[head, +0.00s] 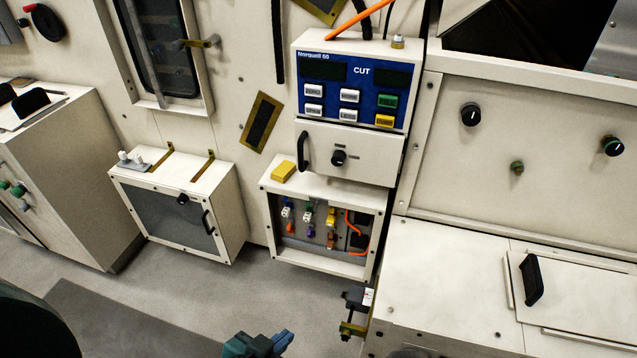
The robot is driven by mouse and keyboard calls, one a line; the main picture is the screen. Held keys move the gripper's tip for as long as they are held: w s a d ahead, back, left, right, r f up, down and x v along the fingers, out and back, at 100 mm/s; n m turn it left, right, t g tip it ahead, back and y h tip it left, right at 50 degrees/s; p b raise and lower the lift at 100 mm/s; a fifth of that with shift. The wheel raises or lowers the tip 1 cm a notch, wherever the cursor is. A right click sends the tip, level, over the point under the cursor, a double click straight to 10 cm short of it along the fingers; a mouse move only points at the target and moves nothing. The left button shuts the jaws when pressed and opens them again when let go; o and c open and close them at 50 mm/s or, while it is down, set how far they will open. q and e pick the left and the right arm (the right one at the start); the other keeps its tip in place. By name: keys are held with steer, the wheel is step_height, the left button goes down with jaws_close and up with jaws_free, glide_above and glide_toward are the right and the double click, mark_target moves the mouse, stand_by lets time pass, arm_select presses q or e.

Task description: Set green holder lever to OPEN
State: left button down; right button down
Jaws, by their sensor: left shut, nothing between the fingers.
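The open-fronted box (268,225) under the control unit holds a row of small holders. The green holder (308,208) is the middle one, with green at its top and a white part below it. It is too small to tell which way its lever points. A blue holder (287,206) is to its left and a yellow holder (331,216) to its right. My left gripper (283,340) is at the bottom edge, shut and empty, well below and apart from the box. My right gripper does not show.
The Norquell 60 control unit (350,65) sits above the box. A yellow block (284,171) lies on the box top. Orange cables (350,226) hang inside at the right. A black and brass fitting (354,312) juts from the right bench. Grey floor (285,290) is clear before the box.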

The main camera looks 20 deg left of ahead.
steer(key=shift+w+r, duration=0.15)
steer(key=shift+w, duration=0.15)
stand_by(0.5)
arm_select(q)
steer(key=c, duration=2.2)
jaws_free()
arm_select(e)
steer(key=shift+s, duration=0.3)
